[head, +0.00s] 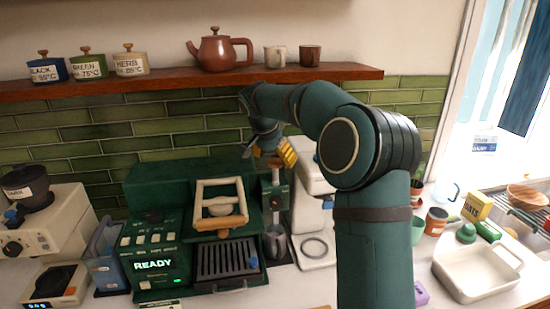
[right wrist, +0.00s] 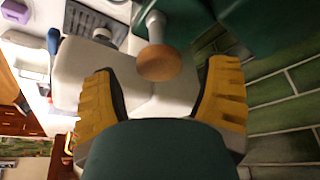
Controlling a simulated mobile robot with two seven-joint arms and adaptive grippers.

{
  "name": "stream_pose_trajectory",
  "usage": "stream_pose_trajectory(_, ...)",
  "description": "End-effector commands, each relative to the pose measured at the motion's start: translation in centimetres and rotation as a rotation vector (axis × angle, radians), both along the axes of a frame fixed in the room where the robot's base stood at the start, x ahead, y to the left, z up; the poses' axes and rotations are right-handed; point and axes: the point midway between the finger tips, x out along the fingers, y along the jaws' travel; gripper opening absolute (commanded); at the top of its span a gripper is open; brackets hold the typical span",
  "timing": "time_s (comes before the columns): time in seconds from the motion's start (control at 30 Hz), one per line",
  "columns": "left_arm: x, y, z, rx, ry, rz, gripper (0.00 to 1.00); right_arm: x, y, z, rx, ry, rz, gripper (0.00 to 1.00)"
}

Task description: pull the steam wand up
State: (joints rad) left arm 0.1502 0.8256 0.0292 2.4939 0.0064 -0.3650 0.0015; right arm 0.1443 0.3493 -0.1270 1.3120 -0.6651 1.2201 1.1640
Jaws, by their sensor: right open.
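The green coffee machine (head: 160,240) with a lit READY panel stands on the counter in the head view. The steam wand (head: 275,190) is a slim upright metal part at its right side, above a metal jug (head: 275,241). In the right wrist view a round wooden knob (right wrist: 159,64) on a pale metal rod (right wrist: 155,27) shows between my fingertips; it appears to be the wand's top. My right gripper (head: 279,156), with yellow fingers, is open around the wand's upper end. In the right wrist view the gripper (right wrist: 160,85) has gaps on both sides of the knob.
A wooden shelf (head: 150,84) with a teapot (head: 219,50), canisters and cups runs above my right arm. A white appliance (head: 313,215) stands close to the right of the wand. A grinder (head: 40,215) is at the left. A white basin (head: 477,272) sits at the right.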

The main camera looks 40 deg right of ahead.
Motion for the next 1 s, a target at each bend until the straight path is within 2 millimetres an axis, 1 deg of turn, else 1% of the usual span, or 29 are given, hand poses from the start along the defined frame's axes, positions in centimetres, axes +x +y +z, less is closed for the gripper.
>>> stream_pose_trajectory(0.13,0.0,0.0,0.0,0.0,0.0,0.0,0.74,0.0,0.1,0.2,0.001,0.001,0.001,0.75)
stream_pose_trajectory(0.23,0.0,0.0,0.0,0.0,0.0,0.0,0.74,-0.1,0.5,1.1,0.0,-0.001,0.001,0.75)
stream_pose_trajectory(0.37,0.0,0.0,0.0,0.0,0.0,0.0,0.74,-0.3,1.3,3.1,0.0,-0.003,0.002,0.75)
stream_pose_trajectory(0.6,0.0,0.0,0.0,0.0,0.0,0.0,0.74,-0.8,3.1,7.7,0.0,-0.004,0.002,0.75)
stream_pose_trajectory(0.7,0.0,0.0,0.0,0.0,0.0,0.0,0.74,-1.0,3.7,9.1,0.0,-0.003,0.001,0.75)
stream_pose_trajectory(0.83,0.0,0.0,0.0,0.0,0.0,0.0,0.74,-1.2,4.2,10.4,-0.001,-0.001,0.001,0.75)
stream_pose_trajectory(1.0,0.0,0.0,0.0,0.0,0.0,0.0,0.74,-1.3,4.4,11.1,0.0,0.0,0.0,0.75)
